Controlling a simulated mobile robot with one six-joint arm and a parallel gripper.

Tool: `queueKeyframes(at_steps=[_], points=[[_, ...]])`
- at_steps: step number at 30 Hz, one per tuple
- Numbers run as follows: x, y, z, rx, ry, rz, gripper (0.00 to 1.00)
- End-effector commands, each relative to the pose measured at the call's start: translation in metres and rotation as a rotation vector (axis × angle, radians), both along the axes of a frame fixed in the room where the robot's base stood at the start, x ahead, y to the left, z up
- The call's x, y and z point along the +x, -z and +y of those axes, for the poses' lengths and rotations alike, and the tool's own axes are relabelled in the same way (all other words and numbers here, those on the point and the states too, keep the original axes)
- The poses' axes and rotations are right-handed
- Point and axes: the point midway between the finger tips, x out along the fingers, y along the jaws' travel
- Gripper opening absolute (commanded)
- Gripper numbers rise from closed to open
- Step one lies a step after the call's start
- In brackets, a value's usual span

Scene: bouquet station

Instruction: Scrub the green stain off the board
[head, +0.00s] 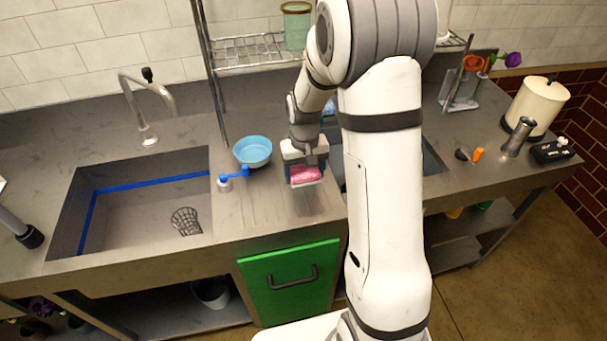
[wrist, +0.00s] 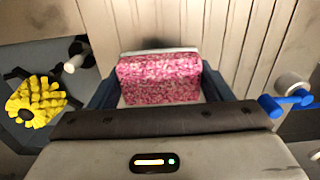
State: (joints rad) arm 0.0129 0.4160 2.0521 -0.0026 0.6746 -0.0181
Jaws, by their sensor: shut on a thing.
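My gripper (head: 305,168) is over the grooved drainboard between the two sinks and points down. It is shut on a pink speckled sponge (head: 306,175) with a pale edge. In the wrist view the sponge (wrist: 160,80) sits between the dark blue fingers of my gripper (wrist: 158,90). The ribbed board (wrist: 235,40) runs beneath and beyond it, with a dark shadow beside the sponge. I cannot tell whether the sponge touches the board. I see no green stain on the visible board (head: 270,206); the part under the sponge and gripper is hidden.
A blue bowl (head: 253,151) and a blue-handled valve (head: 236,179) stand just left of my gripper. A yellow tufted thing (wrist: 35,100) lies left in the wrist view. A rack post (head: 210,75) rises behind.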

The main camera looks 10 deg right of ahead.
Motion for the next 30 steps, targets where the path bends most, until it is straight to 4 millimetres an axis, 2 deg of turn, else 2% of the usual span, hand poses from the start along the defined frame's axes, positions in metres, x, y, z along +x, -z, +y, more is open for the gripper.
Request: queueKeyframes(at_steps=[1, 10, 30], points=[[0.000, -0.008, 0.000, 0.000, 0.000, -0.001, 0.51], [0.000, -0.032, 0.001, 0.000, -0.001, -0.001, 0.51], [-0.001, -0.033, 0.001, 0.000, -0.005, -0.001, 0.51]])
